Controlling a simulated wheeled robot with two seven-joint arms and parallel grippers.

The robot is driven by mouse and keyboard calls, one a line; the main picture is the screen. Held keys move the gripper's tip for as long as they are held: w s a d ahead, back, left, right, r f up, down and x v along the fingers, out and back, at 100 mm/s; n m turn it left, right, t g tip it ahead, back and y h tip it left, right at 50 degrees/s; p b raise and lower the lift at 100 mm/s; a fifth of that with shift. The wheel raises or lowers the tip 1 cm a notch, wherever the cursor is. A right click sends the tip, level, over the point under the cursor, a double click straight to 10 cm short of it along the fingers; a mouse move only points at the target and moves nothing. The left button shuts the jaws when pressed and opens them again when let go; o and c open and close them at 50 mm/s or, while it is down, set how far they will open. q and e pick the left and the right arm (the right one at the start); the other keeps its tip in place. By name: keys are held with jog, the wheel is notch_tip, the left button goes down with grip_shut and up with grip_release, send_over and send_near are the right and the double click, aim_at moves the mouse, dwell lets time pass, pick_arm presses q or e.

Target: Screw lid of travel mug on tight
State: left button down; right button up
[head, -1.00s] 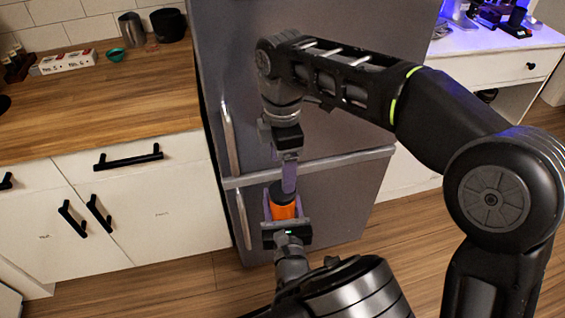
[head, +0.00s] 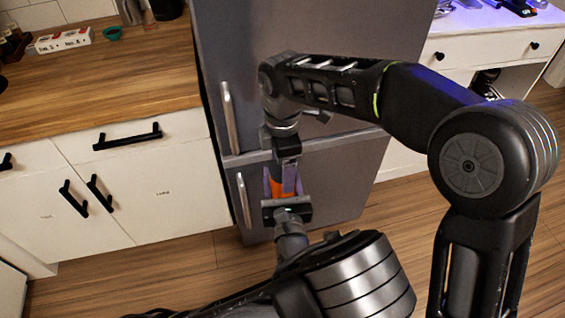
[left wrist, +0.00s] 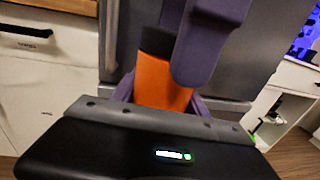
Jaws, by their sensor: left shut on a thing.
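The orange travel mug (head: 276,189) is upright in my left gripper (head: 282,190), in front of the fridge. In the left wrist view the mug (left wrist: 162,82) stands between the purple fingers, with its dark top (left wrist: 157,41) above the orange body. My right gripper (head: 288,170) comes down from above at the mug's top. One of its purple fingers (left wrist: 200,45) covers the right part of the mug in the left wrist view. I cannot tell whether it touches the mug or holds the lid; the other finger is not clearly visible.
The grey fridge (head: 320,60) is close behind both grippers. A wooden counter (head: 100,80) over white cabinets is at the left. A teal bowl (head: 113,33) and a small box (head: 64,40) lie on it. A white desk (head: 490,38) stands at the right. The floor in front is clear.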

jog(key=c, duration=1.5)
jog(key=shift+o, duration=0.2)
jog(key=m, duration=0.3)
jog(key=shift+m, duration=0.4)
jog(key=m, duration=1.6)
jog(key=shift+f, duration=0.1)
jog(key=o, duration=1.6)
jog(key=shift+c, duration=0.2)
